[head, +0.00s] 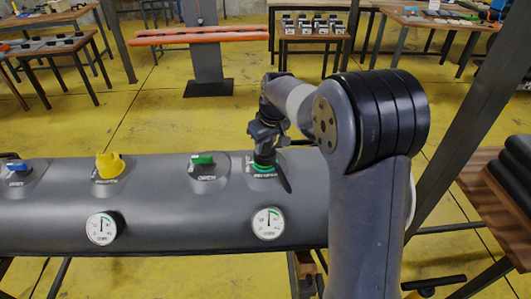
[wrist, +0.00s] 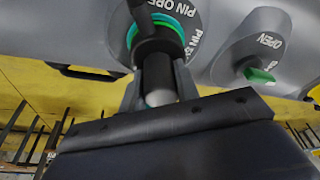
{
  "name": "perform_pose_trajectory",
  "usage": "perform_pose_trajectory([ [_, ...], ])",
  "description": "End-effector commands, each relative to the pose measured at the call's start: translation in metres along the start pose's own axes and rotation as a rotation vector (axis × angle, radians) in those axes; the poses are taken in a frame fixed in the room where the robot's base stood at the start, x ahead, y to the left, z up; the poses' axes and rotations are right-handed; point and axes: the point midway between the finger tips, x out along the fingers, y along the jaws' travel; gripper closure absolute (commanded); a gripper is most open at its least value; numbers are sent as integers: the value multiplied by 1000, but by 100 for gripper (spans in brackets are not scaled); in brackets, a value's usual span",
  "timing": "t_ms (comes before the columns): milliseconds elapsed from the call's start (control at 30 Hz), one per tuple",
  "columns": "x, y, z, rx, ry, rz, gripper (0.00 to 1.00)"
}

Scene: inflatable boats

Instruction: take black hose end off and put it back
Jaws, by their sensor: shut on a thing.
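The black hose end (wrist: 157,72) sits between the two fingers of my gripper (wrist: 158,88) in the wrist view. My gripper is shut on it, right at a valve with a green and blue ring (wrist: 133,32) and a "PIN OPEN" label. The hose end appears in line with the valve; whether it is still seated cannot be told. In the head view my gripper (head: 264,155) points down over this valve (head: 262,169) on the grey boat tube (head: 160,215). A black piece hangs to the right of the valve.
Along the tube are a green-capped valve (head: 202,160), a yellow cap (head: 110,164) and a blue valve (head: 18,168). Two round gauges (head: 101,228) (head: 268,223) sit on its front. A wooden table with black rolls (head: 512,172) stands at the right.

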Motion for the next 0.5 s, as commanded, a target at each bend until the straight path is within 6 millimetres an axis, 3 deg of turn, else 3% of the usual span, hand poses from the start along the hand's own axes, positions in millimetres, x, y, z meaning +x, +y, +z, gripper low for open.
perform_pose_trajectory([
  [200, 6, -1, 4, -121, -15, -36, 95],
  [500, 6, -1, 4, -134, -15, -39, 95],
])
